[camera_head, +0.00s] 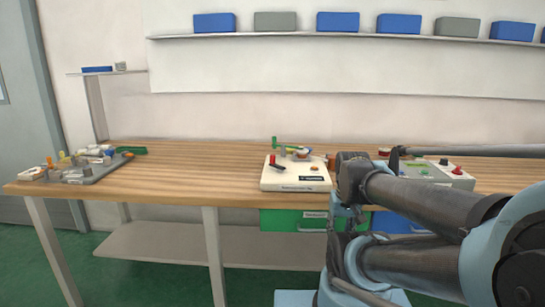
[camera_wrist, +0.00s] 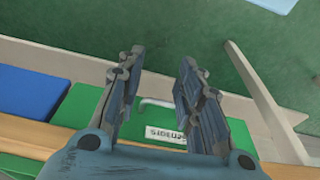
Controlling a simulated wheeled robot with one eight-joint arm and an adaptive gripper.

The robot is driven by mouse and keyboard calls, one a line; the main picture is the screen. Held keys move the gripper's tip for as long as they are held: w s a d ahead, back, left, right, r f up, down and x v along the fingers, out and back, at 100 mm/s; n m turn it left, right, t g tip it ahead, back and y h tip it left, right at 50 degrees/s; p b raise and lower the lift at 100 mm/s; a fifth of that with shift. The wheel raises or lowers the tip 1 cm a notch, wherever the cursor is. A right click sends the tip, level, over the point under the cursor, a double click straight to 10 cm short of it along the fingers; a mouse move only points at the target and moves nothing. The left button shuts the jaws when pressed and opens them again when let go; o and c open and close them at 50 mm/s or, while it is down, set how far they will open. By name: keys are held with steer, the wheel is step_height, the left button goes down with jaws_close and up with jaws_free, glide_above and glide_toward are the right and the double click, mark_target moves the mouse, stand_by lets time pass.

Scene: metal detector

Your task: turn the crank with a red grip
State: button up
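A cream box device (camera_head: 295,183) stands on the bench near the middle of the head view. A small upright red part (camera_head: 272,160) is at its left side, perhaps the crank's red grip; it is too small to tell. A green bar (camera_head: 290,145) shows behind it. In the wrist view my gripper (camera_wrist: 155,75) is open, its two fingers apart with nothing between them. It looks down past the bench edge at the floor and bins, so the cream device is out of that view. In the head view my arm is right of the device.
A grey box with red and green buttons (camera_head: 428,172) stands behind my arm. A tray of small items (camera_head: 90,172) is at the left bench end. A green bin (camera_head: 293,220) and a blue bin (camera_head: 390,222) are under the bench. The bench left of the device is clear.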

steer(key=shift+o, duration=0.3)
steer(key=shift+w, duration=0.1)
steer(key=shift+o, duration=0.5)
steer(key=shift+s+r, duration=0.2)
step_height(320, 180, up, 30)
steer(key=m+g, duration=0.2)
steer(key=m, duration=1.6)
glide_above(272, 155)
steer(key=f, duration=1.6)
steer(key=shift+w+d+f, duration=0.15)
steer(key=shift+w+f, duration=0.1)
steer(key=shift+f, duration=0.15)
steer(key=shift+c, duration=0.4)
jaws_close()
